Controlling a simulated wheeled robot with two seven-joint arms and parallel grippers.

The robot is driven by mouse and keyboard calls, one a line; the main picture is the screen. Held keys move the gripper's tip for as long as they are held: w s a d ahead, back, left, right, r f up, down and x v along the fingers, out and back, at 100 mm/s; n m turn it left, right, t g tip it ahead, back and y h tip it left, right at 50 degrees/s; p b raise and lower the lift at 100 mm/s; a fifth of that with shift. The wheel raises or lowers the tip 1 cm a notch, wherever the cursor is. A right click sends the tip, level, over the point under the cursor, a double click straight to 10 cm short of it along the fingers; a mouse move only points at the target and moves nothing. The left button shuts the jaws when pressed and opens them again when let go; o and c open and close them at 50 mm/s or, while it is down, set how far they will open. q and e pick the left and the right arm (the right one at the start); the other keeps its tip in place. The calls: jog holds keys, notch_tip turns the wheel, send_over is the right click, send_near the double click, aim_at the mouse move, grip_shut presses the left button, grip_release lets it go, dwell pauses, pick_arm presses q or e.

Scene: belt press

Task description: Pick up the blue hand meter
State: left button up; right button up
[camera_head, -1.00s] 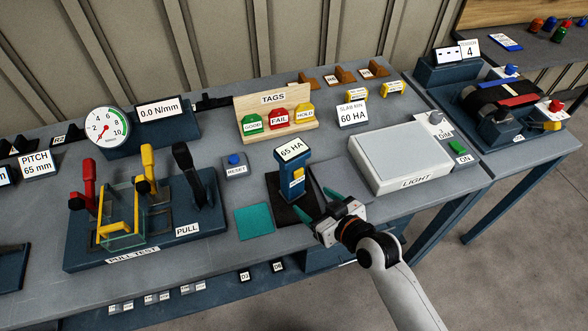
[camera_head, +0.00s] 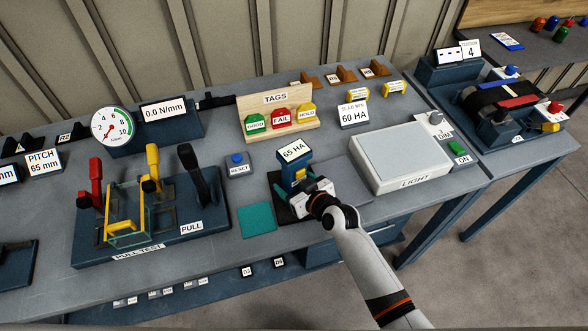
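The blue hand meter (camera_head: 290,169) stands upright on a dark mat (camera_head: 284,214) in the middle of the bench. Its tilted top face reads 65 HA, and a yellow part shows on its front. My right gripper (camera_head: 297,185) is at the meter's lower body, with its green fingers apart, one on each side. The gripper body hides the meter's lower front. The fingers look open, and contact with the meter is not clear. My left gripper is not in view.
A teal square (camera_head: 257,218) lies left of the mat. The reset button box (camera_head: 238,168) and pull test rig (camera_head: 150,225) are further left. The tags rack (camera_head: 276,115) stands behind. The light box (camera_head: 402,157) is to the right.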

aim_at(301, 163)
jog(key=shift+r, duration=0.1)
jog(key=c, duration=1.3)
notch_tip(301, 163, up, 10)
jog(key=shift+r+b, duration=0.1)
jog(key=shift+b, duration=0.2)
